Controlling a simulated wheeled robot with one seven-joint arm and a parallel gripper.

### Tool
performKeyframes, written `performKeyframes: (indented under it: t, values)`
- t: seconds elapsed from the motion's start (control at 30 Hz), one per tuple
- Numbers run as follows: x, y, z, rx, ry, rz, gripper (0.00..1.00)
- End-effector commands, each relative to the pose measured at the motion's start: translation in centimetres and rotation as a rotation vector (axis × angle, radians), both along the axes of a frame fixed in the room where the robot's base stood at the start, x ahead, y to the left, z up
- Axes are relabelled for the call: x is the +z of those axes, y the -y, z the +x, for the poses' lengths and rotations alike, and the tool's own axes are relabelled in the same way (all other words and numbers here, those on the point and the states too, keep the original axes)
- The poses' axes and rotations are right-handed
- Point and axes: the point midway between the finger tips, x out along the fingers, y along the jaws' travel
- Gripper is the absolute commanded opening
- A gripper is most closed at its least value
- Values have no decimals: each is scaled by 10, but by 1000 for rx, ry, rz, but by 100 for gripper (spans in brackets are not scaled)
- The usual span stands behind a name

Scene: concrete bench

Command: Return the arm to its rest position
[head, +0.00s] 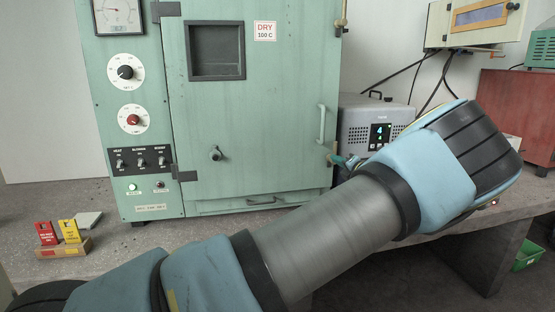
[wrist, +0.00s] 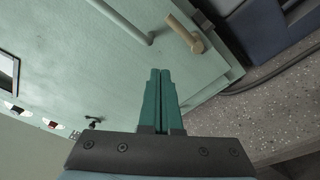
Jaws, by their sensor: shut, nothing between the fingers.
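My arm (head: 330,232) stretches across the front of the bench in the head view, from the lower left up to the right. In the wrist view my gripper (wrist: 160,74) has its two green fingers together, with nothing between them. Behind the fingers is the pale green front of the oven cabinet (wrist: 110,60), with a grey handle (wrist: 128,24) and a tan knob-like latch (wrist: 186,36) beyond the fingertips. I cannot tell whether the fingers touch the cabinet. In the head view my arm hides most of the gripper.
The green oven (head: 265,110) stands on the concrete bench (head: 100,225), its door closed. A grey instrument box (head: 362,122) is right of it, partly behind my arm. Red and yellow tags (head: 58,232) stand in a wooden block at the left. A red cabinet (head: 515,105) is far right.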

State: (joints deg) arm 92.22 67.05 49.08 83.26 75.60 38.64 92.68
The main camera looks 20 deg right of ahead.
Motion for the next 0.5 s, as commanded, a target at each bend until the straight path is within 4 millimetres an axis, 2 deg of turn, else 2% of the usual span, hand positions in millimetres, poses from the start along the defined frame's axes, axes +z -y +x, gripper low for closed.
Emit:
performKeyframes:
  t: [0.07, 0.17, 0.27, 0.37, 0.5]
  values:
    - [0, -1, 0, 2, -1, -1, 0]
    - [-2, -13, 8, 30, -19, -29, 0]
    - [-8, -49, 27, 114, -70, -120, 0]
    - [-20, -109, 49, 261, -147, -282, 0]
    - [-42, -209, 66, 537, -248, -587, 0]
